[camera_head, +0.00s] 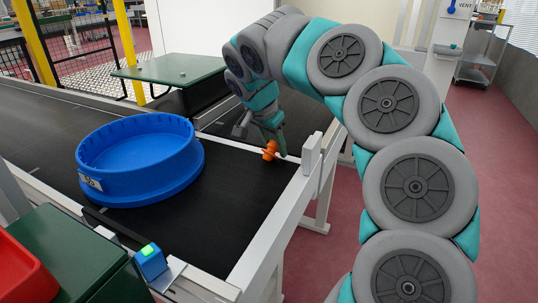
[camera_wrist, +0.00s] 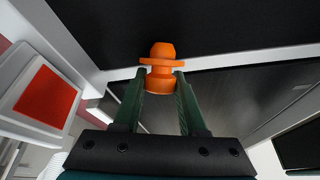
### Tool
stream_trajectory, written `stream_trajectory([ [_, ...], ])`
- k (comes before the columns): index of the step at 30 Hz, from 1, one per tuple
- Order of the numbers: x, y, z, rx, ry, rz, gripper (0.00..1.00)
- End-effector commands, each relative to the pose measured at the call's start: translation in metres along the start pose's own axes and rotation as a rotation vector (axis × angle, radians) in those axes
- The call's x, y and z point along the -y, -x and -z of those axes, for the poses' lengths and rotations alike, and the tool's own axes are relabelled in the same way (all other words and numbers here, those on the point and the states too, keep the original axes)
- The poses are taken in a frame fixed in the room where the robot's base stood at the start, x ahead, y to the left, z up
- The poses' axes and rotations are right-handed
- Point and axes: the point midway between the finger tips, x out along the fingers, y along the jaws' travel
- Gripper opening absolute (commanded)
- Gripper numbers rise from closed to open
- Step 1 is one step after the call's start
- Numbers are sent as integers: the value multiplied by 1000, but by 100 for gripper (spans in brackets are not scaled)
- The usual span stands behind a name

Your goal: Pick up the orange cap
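The orange cap (camera_head: 270,150) is at the tip of my gripper, near the right edge of the black conveyor belt. In the wrist view the orange cap (camera_wrist: 160,66) has a knob, a wide flange and a round lower part. My gripper (camera_wrist: 161,84) has its two green fingers against both sides of the lower part, with no clear gap showing. In the head view my gripper (camera_head: 275,142) points down over the belt, its fingers partly hidden. Whether the cap touches the belt cannot be told.
A large blue round tub (camera_head: 150,190) stands on the black belt (camera_head: 225,225) left of my gripper. The belt's pale rail (camera_head: 270,235) runs along the right. A green table (camera_head: 170,68) stands behind. A red bin (camera_head: 22,275) and a small blue box (camera_head: 150,262) are at front left.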

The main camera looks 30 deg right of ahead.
Motion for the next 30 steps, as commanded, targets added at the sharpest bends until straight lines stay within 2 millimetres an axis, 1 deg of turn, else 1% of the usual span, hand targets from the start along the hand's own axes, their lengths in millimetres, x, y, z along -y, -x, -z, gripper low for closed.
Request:
stream_trajectory([
  [1,0,0,0,0,0,0,34],
  [2,0,0,0,0,0,0,31],
  [10,0,0,0,0,0,0,1],
  [23,0,2,1,0,-1,0,0],
  [30,0,13,6,-1,-3,-1,0],
])
